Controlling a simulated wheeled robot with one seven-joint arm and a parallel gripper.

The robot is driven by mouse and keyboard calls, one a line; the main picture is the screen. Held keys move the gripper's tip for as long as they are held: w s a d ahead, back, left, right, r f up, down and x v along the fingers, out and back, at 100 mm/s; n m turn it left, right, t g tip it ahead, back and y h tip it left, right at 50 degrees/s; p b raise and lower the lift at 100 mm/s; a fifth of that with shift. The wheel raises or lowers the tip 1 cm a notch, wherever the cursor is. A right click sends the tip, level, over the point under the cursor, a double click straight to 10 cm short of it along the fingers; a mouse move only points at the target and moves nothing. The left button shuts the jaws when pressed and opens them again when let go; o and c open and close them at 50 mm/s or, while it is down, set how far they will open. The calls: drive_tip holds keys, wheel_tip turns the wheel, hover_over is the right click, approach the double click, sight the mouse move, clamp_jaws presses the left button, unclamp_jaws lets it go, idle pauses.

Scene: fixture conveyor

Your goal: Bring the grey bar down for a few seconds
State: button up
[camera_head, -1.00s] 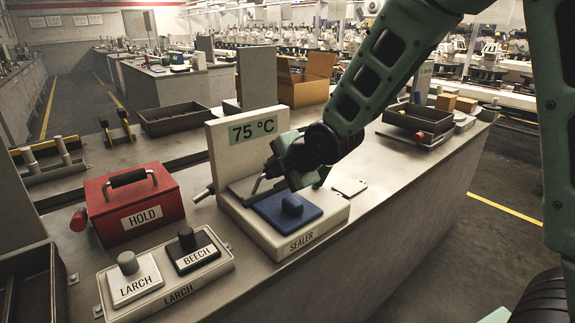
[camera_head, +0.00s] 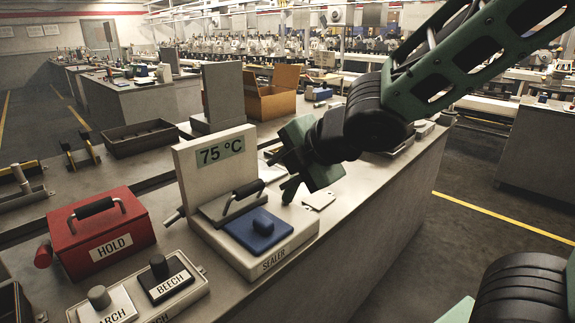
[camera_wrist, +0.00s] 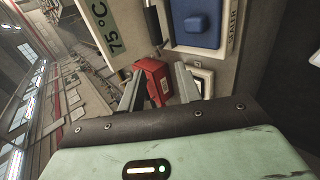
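The sealer (camera_head: 285,250) is a pale block on the bench with an upright panel reading 75 °C (camera_head: 219,151). Its grey bar (camera_head: 226,209), with a black handle (camera_head: 248,189), sits between the panel and a blue pad (camera_head: 256,229), which shows uncovered. My gripper (camera_head: 284,174) is to the right of the black handle, apart from it. In the wrist view my gripper (camera_wrist: 160,78) has its two fingers spread with nothing held. The black handle (camera_wrist: 152,24) and blue pad (camera_wrist: 195,22) show beyond the fingers there.
The red HOLD box (camera_head: 102,232) stands left of the sealer, with the BEECH block (camera_head: 166,279) and LARCH block (camera_head: 105,307) in front. A dark tray (camera_head: 139,138) and an open cardboard box (camera_head: 272,95) are behind.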

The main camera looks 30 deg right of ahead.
drive_tip(key=shift+s+d+r, duration=0.15)
drive_tip(key=shift+s+r, duration=0.1)
idle(0.6)
drive_tip(key=s+a+f+m+g+h, duration=0.1)
drive_tip(key=s+a+f+m+g, duration=0.3)
drive_tip(key=s+m, duration=0.3)
drive_tip(key=s+a+f+m+g+h, duration=0.1)
drive_tip(key=s+a+f+m+g, duration=0.4)
drive_tip(key=s, duration=0.7)
drive_tip(key=shift+s+a+f+m, duration=0.15)
drive_tip(key=shift+s+a+m, duration=0.15)
drive_tip(key=shift+m, duration=0.7)
idle(1.2)
